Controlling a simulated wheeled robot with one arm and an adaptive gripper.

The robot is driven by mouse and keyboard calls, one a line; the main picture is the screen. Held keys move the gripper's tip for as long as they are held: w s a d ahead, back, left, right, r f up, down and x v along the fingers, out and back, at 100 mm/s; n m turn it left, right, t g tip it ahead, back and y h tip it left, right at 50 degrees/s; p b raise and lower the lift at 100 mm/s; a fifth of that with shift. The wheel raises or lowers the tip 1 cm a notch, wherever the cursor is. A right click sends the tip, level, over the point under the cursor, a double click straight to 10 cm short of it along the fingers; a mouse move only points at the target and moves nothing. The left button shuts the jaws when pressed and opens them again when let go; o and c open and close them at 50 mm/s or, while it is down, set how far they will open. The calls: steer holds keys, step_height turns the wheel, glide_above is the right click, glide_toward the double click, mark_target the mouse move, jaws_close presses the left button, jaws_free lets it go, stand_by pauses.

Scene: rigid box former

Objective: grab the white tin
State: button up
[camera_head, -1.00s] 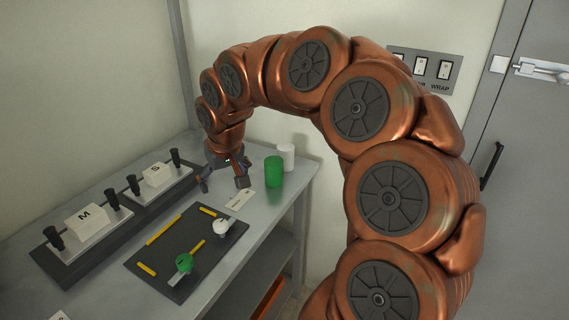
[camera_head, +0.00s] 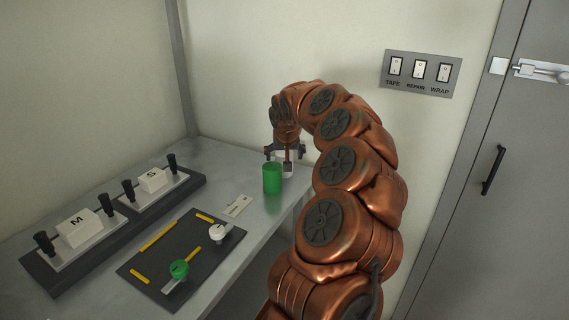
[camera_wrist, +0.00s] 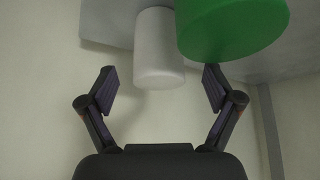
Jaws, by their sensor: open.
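The white tin (camera_wrist: 159,50) stands upright on the table in the wrist view, between and just beyond my open fingers. In the head view the white tin (camera_head: 288,173) is mostly hidden behind my gripper and the green tin. My gripper (camera_head: 285,158) is open and points down over the white tin at the table's back right. In the wrist view my gripper (camera_wrist: 159,88) has a finger on each side of the tin, with gaps. The green tin (camera_head: 272,179) stands right beside the white one, and in the wrist view the green tin (camera_wrist: 232,25) is close to the right finger.
A dark board (camera_head: 148,277) with yellow strips and green and white knobs lies on the table (camera_head: 215,160). A rack with blocks marked M (camera_head: 78,228) and S (camera_head: 152,180) stands at left. A small label card (camera_head: 237,206) lies near the tins. The wall is close behind.

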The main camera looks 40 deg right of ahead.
steer(key=shift+p+x, duration=0.75)
steer(key=shift+x, duration=1.75)
steer(key=shift+d, duration=0.15)
steer(key=shift+c, duration=0.3)
steer(key=shift+r, duration=0.1)
steer(key=c, duration=1.4)
